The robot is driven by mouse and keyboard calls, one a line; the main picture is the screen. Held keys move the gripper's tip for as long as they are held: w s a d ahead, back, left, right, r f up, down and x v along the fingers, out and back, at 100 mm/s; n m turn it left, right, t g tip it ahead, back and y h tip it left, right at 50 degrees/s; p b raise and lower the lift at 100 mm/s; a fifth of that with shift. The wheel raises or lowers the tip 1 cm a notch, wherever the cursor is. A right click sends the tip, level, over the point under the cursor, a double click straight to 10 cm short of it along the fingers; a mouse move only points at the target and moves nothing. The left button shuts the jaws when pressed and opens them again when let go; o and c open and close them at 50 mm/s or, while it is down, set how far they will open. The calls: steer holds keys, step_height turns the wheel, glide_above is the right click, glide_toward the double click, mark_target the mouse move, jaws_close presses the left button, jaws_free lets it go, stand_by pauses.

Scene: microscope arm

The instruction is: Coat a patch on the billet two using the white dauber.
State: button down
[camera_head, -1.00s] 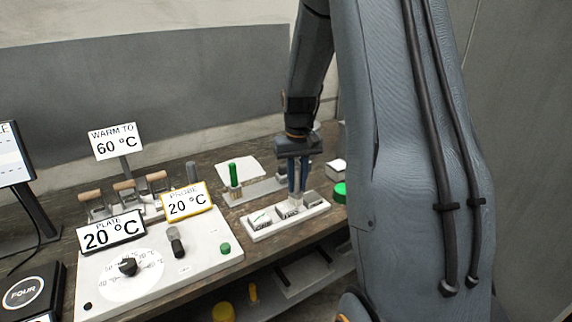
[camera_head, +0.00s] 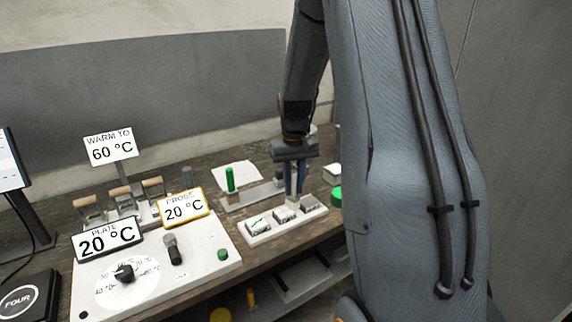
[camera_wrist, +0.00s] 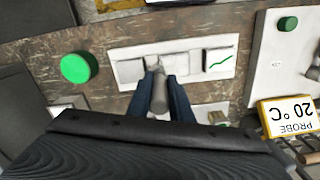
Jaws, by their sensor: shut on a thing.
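A white tray (camera_head: 262,238) holds three grey billets in a row. The left billet (camera_head: 257,225) bears a green line, which shows clearly in the wrist view (camera_wrist: 218,60). The middle billet (camera_head: 283,214) and the right billet (camera_head: 310,204) show no clear green mark. I cannot read which is numbered two. My gripper (camera_head: 295,190) points down over the tray, shut on a pale grey-white dauber (camera_wrist: 159,92). The dauber's lower end is at the middle billet in the wrist view; whether it touches is unclear. A green dauber (camera_head: 230,180) stands upright in a grey rack behind the tray.
A green round lid (camera_wrist: 78,67) lies beyond the tray's right end. Left of the tray are a control panel (camera_head: 150,285) with a dial and a yellow-framed probe display (camera_head: 184,208). The table's front edge runs close before the tray.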

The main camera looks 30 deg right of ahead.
steer(key=a, duration=0.3)
steer(key=shift+s+a+p, duration=0.15)
steer(key=shift+a+p, duration=0.1)
steer(key=shift+p, duration=0.05)
steer(key=shift+a+r, duration=0.1)
steer(key=shift+a, duration=0.2)
step_height(320, 180, up, 8)
steer(key=p, duration=0.3)
steer(key=shift+p, duration=0.4)
steer(key=shift+d, duration=0.1)
